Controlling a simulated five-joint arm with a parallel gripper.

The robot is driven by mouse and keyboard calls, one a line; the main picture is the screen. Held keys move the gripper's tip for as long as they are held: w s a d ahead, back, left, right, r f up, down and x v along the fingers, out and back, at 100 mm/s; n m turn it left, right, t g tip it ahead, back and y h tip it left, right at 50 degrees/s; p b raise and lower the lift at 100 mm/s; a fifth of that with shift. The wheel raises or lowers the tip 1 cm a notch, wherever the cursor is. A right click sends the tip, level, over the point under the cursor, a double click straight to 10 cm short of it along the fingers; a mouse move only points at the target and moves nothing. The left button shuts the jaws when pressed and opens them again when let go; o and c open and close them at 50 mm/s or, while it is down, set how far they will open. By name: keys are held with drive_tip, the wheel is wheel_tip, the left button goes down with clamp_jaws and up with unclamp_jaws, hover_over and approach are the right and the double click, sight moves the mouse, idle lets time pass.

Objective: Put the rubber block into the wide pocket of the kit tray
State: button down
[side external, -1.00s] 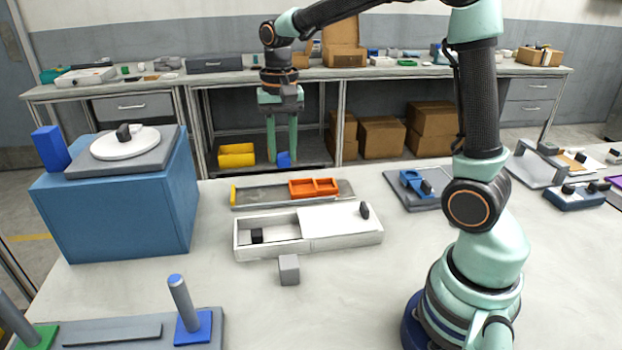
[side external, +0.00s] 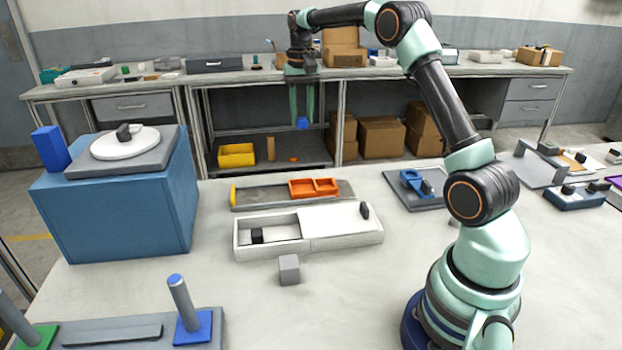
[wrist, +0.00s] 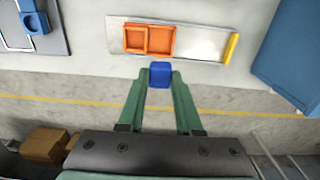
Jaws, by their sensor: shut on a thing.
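A blue block (side external: 302,123), seemingly the rubber block, is held between the fingertips of my gripper (side external: 302,119). My gripper is shut on it and holds it raised, beyond the far edge of the worktable in the picture. The block (wrist: 160,74) also shows between the green fingers in the wrist view. An orange tray (side external: 314,188) with two open pockets, seemingly the kit tray, sits on a grey strip with a yellow end. The tray (wrist: 148,40) is just above the block in the wrist view. Both pockets look empty, and one looks slightly wider.
A white box (side external: 267,254) with a partly open lid and a dark block inside stands in front of the strip. A small grey block (side external: 289,269) is nearer. A blue cabinet (side external: 120,215) stands at left. A grey plate with a blue fixture (side external: 412,180) lies at right.

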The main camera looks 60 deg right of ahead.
sight(303, 191)
wheel_tip(303, 191, down, 19)
drive_tip(key=shift+f, duration=0.15)
idle(0.4)
drive_tip(key=shift+f, duration=0.1)
drive_tip(key=c, duration=0.9)
unclamp_jaws()
drive_tip(key=shift+o, duration=0.2)
